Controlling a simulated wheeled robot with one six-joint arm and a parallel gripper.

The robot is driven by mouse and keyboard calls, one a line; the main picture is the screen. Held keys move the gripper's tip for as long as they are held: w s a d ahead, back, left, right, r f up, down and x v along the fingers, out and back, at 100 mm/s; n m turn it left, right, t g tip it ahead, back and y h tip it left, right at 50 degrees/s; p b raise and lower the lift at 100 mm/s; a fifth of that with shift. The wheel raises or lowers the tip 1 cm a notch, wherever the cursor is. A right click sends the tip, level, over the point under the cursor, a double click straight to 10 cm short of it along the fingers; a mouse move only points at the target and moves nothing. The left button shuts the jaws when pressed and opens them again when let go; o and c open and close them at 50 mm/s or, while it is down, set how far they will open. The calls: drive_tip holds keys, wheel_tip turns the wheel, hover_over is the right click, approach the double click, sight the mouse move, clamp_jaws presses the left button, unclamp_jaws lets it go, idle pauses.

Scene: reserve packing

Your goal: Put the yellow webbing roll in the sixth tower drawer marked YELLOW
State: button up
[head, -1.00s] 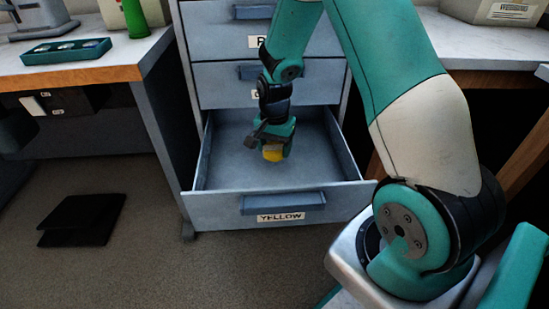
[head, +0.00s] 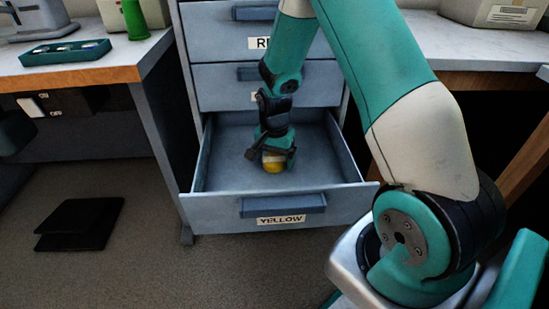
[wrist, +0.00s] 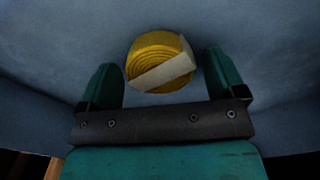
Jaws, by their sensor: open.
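The yellow webbing roll (head: 273,164) is inside the pulled-out drawer marked YELLOW (head: 300,204). In the wrist view the roll (wrist: 155,47) shows its wound coil and a pale band across it, against the blue-grey drawer floor. My gripper (head: 274,158) points down into the drawer. In the wrist view its two fingers (wrist: 164,82) stand apart, one on each side of the roll, with gaps showing between fingers and roll. The roll appears to rest on the drawer floor, though the gripper partly hides it in the head view.
Shut drawers (head: 225,85) stand above the open one, their labels partly hidden by my arm. A left bench (head: 100,72) holds a green tray (head: 65,53) and a green bottle (head: 134,20). A black pedal-like object (head: 80,222) lies on the floor.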

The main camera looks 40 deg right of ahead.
sight(274, 159)
wheel_tip(274, 159, up, 12)
drive_tip(key=p, duration=0.5)
drive_tip(key=s+a+r+n+y, duration=0.1)
drive_tip(key=s+a+r+n, duration=0.25)
drive_tip(key=a+r, duration=0.2)
drive_tip(key=s+a+r+n+y, duration=0.1)
drive_tip(key=s+a+r+n, duration=0.1)
drive_tip(key=a+r+n, duration=0.35)
drive_tip(key=s+a+r+n+y, duration=0.1)
drive_tip(key=s+a+r+n, duration=0.2)
drive_tip(key=s+a+n, duration=0.2)
drive_tip(key=s+a+r+n+y, duration=0.1)
drive_tip(key=s+a+r+n, duration=0.2)
drive_tip(key=s, duration=0.8)
drive_tip(key=a+n, duration=0.2)
drive_tip(key=a, duration=0.1)
drive_tip(key=shift+s+a, duration=0.3)
drive_tip(key=shift+s, duration=0.1)
